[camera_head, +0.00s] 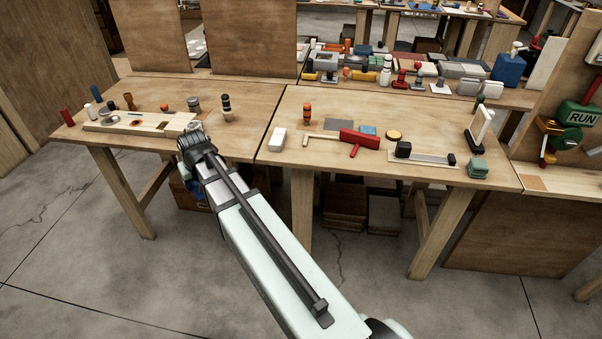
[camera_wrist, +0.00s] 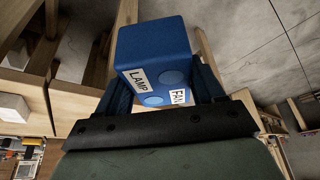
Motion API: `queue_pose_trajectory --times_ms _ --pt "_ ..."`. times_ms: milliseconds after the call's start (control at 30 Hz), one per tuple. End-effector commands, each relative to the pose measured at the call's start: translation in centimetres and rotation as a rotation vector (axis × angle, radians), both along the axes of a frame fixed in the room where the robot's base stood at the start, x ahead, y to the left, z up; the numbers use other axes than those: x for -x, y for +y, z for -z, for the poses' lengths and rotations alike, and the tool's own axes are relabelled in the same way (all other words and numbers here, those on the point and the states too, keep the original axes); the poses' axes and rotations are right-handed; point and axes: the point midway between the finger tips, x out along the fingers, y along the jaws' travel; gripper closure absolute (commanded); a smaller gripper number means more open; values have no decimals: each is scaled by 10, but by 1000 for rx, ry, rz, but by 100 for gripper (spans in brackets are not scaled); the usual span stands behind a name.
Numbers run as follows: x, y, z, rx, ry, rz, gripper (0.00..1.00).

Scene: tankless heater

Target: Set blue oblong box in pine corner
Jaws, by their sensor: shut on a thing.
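A blue oblong box (camera_wrist: 155,45) with white LAMP and FAN labels and two lighter blue round spots is in the wrist view. My gripper (camera_wrist: 162,80) is shut on it, with a dark finger along each side. In the head view my arm reaches to the front edge of the left table, and my wrist hides the gripper. A bit of blue shows below that edge, but I cannot tell if it is the box. A pale wooden piece (camera_head: 150,125), perhaps the pine corner, lies on the left table; I cannot tell for sure.
Several small pegs and a dark-banded post (camera_head: 227,107) stand on the left table. The right table (camera_head: 285,165) holds a white block (camera_head: 277,139), a red tool (camera_head: 358,139) and a dark-ended bar. A crowded bench stands behind. Floor is open in front of the tables.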

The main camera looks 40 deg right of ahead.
Motion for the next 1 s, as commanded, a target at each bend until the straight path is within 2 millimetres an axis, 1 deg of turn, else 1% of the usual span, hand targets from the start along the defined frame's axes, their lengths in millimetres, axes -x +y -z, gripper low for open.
queue_pose_trajectory --times_ms 167,267,367,400,467,767,967,1000 --pt "4 -1 -2 0 -1 -1 75" --pt "17 -5 -9 0 -1 -5 75" --pt "39 -16 -22 -1 -1 -22 75" --pt "43 -25 -27 0 1 -35 75" --pt "43 -39 -31 -1 4 -58 75" --pt "22 -118 -38 1 11 -201 75" --pt "10 -177 -40 1 12 -300 75" --pt "8 -189 -41 0 12 -319 75"
